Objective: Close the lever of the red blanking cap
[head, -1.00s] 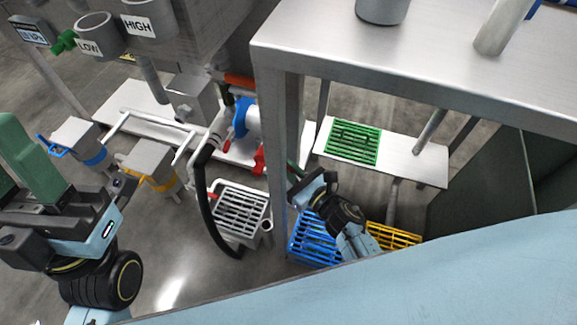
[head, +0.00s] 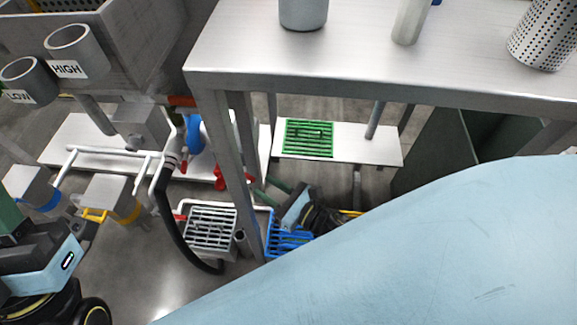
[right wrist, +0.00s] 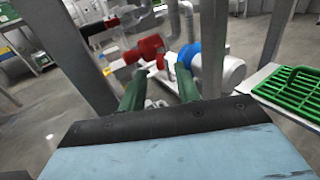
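The red blanking cap (right wrist: 146,50) shows ahead of my right gripper in the right wrist view, on the end of light pipework. Small red parts beside it may be its lever, but its exact position is unclear. In the head view the red cap (head: 219,179) is partly hidden by the table leg. My right gripper (right wrist: 160,82) has its two green fingers apart and nothing between them, with the cap beyond the tips. It also shows in the head view (head: 265,189), under the table, pointing left. My left gripper (head: 9,222) is cut off at the left edge.
A steel table (head: 370,75) stands over the right arm, and its leg (head: 232,160) is close to the gripper. A blue fitting (right wrist: 190,54) sits right of the cap. A green grate (head: 308,138), white crate (head: 211,227) and blue crate (head: 285,245) are nearby.

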